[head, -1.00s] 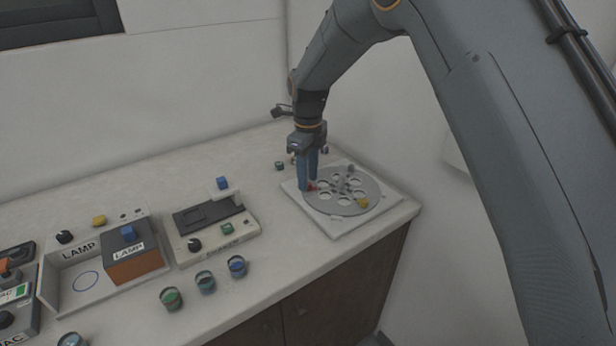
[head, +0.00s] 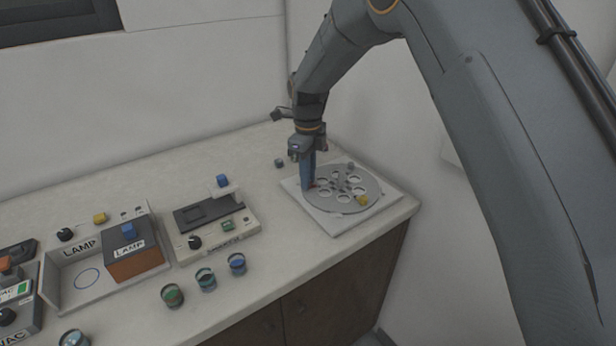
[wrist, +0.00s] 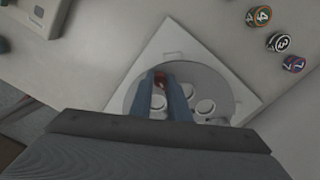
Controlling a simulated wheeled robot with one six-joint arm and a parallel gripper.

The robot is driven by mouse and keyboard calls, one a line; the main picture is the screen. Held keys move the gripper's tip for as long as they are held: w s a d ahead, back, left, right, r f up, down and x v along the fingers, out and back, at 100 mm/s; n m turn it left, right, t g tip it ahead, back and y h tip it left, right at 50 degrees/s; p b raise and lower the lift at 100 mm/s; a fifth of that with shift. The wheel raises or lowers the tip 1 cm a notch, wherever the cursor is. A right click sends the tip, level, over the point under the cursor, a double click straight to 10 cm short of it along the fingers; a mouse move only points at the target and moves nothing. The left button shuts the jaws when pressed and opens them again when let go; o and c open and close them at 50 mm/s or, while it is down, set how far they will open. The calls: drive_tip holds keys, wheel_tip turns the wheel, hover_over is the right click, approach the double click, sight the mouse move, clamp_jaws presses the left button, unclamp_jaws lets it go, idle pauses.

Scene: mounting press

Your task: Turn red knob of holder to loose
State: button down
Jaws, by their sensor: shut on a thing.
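The holder (head: 340,222) is a white square base with a grey round plate (head: 352,206) that has several round holes. It sits at the right corner of the counter. The red knob (wrist: 161,79) shows between my fingertips in the wrist view; in the head view it is mostly hidden behind my blue fingers. My gripper (head: 308,186) points down at the plate's left edge and is shut on the red knob.
To the left stand a small grey device (head: 240,236) with a blue knob and a lamp box (head: 137,262). Several small round pots, one of them green-topped (head: 172,295), line the front. Numbered round pieces (wrist: 278,42) lie beside the holder. A wall rises behind.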

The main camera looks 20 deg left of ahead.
drive_tip(key=n, duration=1.1)
drive_tip(key=shift+n+b, duration=0.3)
drive_tip(key=n, duration=0.3)
drive_tip(key=shift+n, duration=0.4)
drive_tip(key=n+b, duration=0.1)
drive_tip(key=n, duration=0.9)
drive_tip(key=shift+n+b, duration=0.3)
drive_tip(key=shift+n, duration=0.1)
drive_tip(key=n, duration=0.3)
drive_tip(key=shift+n, duration=0.3)
drive_tip(key=n+b, duration=0.1)
drive_tip(key=n, duration=0.4)
drive_tip(key=n+b, duration=0.1)
drive_tip(key=n, duration=0.5)
drive_tip(key=shift+n, duration=0.4)
drive_tip(key=n+b, duration=0.1)
drive_tip(key=n, duration=1)
drive_tip(key=shift+n+b, duration=0.3)
drive_tip(key=shift+n, duration=0.1)
